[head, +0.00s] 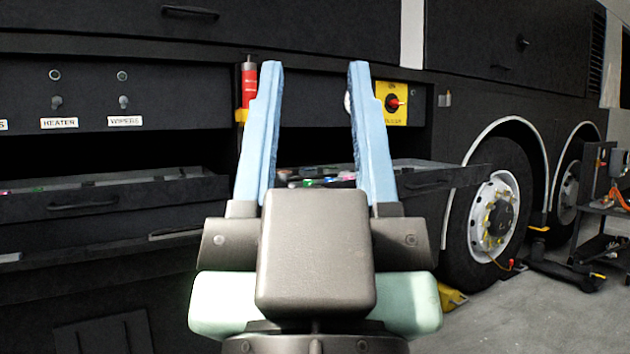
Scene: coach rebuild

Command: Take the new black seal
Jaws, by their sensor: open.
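My gripper (315,75) is in the middle of the head view, with its two light blue fingers spread apart and nothing between them. It is in front of the side of the black coach. Behind the fingers is an open drawer (440,182) holding several small coloured items (322,181), partly hidden by my gripper. I cannot make out a black seal in this view; the items are too small and dark to tell apart.
Another open drawer (100,202) is at the left, under switches labelled HEATER (59,123) and WIPERS (124,121). Coach wheels (495,216) and a cart (606,215) stand right.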

